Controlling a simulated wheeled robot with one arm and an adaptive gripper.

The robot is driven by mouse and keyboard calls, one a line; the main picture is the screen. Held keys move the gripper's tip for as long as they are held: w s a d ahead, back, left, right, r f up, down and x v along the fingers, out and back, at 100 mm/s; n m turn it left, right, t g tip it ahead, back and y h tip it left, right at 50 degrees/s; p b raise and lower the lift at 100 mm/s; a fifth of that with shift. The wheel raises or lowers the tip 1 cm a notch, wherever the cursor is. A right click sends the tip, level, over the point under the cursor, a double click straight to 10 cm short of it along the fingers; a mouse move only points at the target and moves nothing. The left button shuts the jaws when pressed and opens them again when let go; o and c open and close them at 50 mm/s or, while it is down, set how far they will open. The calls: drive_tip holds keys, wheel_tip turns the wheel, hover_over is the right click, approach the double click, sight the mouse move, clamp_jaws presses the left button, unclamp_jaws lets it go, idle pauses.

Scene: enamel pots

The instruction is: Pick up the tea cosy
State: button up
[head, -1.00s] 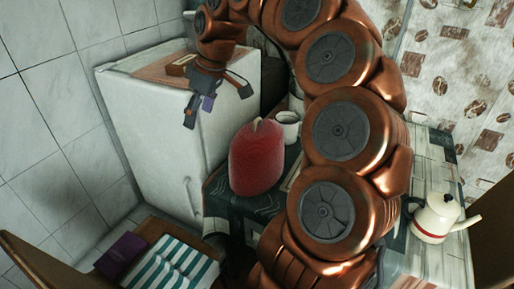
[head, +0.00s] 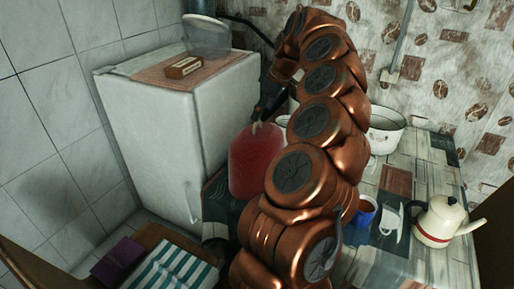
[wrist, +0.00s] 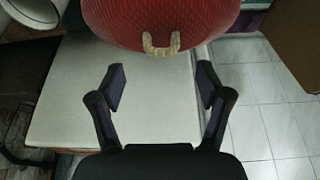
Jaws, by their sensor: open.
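The tea cosy is a red, rounded, textured dome (head: 255,163) with a pale loop on top. It stands upright on the table beside the fridge, its right side partly hidden by my arm. In the wrist view the cosy (wrist: 160,18) fills the top middle, and its loop (wrist: 161,43) points toward my gripper. My gripper (wrist: 162,82) is open and empty, its two dark fingers spread on either side of the loop's line, apart from it. In the head view my gripper (head: 267,103) is just above the cosy's top, partly hidden by my arm.
The white fridge (head: 170,125) stands close on the left, with a small box (head: 184,67) on top. A white pot (head: 386,128), a blue mug (head: 364,211) and a cream kettle (head: 439,221) stand to the right. A white vessel (wrist: 22,28) is near the cosy in the wrist view.

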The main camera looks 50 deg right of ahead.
sight(259, 122)
drive_tip(key=shift+s+p+x, duration=0.15)
drive_tip(key=shift+p+x, duration=0.1)
drive_tip(key=shift+x, duration=0.8)
drive_tip(key=shift+s+p+x, duration=0.1)
drive_tip(key=shift+p+x, duration=0.15)
drive_tip(key=shift+x, duration=0.8)
drive_tip(key=shift+w+f, duration=0.2)
drive_tip(key=shift+f, duration=0.4)
drive_tip(key=shift+a, duration=0.1)
clamp_jaws()
